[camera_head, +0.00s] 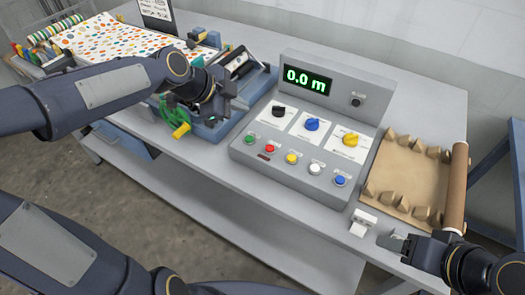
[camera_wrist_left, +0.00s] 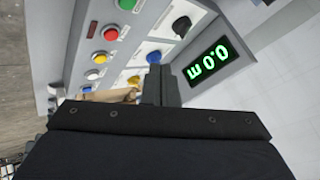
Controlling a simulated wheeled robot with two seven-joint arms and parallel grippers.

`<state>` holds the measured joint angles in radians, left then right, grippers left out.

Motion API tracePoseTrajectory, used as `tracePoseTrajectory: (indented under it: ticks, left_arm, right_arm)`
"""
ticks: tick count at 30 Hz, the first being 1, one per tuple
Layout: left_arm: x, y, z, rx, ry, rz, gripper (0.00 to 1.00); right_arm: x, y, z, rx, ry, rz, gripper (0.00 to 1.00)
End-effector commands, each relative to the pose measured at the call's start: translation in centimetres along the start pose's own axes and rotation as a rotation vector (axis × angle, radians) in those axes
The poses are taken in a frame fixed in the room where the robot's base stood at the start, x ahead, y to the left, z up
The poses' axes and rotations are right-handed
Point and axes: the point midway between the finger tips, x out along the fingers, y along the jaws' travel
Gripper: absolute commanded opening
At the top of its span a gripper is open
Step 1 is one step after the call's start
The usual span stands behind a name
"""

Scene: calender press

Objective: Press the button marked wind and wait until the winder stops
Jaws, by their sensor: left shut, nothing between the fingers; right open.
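A grey control box (camera_head: 262,168) stands on the table. Its green-lit display (camera_head: 307,80) reads 0.0 m. Its front row has green (camera_head: 249,139), red (camera_head: 270,149), yellow (camera_head: 291,158), white (camera_head: 315,168) and blue (camera_head: 340,180) push buttons. Their labels are too small to read, so I cannot tell which is wind. My left gripper (camera_head: 238,101) is shut and empty, left of the box and apart from the buttons. In the left wrist view its fingers (camera_wrist_left: 160,88) overlap the panel; the red button (camera_wrist_left: 111,33) is clear. My right gripper (camera_head: 393,242) is open near the front edge.
Black (camera_head: 278,111), blue (camera_head: 312,124) and yellow (camera_head: 350,139) knobs sit above the buttons. A blue machine (camera_head: 257,82) is behind my left gripper, with spotted material (camera_head: 110,40) further left. A brown sheet with a roll (camera_head: 410,175) lies right of the box.

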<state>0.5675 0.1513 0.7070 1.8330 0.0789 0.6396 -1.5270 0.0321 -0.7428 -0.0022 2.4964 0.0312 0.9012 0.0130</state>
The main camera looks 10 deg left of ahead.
Motion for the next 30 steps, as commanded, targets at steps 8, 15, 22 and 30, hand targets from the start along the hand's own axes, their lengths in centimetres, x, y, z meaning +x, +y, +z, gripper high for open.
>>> tracePoseTrajectory:
  ticks: [8,15,22,30]
  left_arm:
    - [0.7,-1.2,-0.1,0.072,0.036,-0.017,0.00]
    - [0.8,-1.1,0.0,0.070,0.034,-0.016,0.00]
    - [1.6,-0.6,0.6,0.069,0.034,-0.013,0.00]
    - [4.1,1.0,2.3,0.068,0.034,-0.013,0.00]
  right_arm:
    - [0.2,0.1,0.1,0.000,0.000,0.000,0.59]
    - [0.2,0.1,0.1,0.000,0.000,0.000,0.59]
    - [0.7,0.3,0.4,0.000,0.000,0.000,0.59]
    - [2.3,1.1,1.2,0.000,0.000,0.000,0.59]
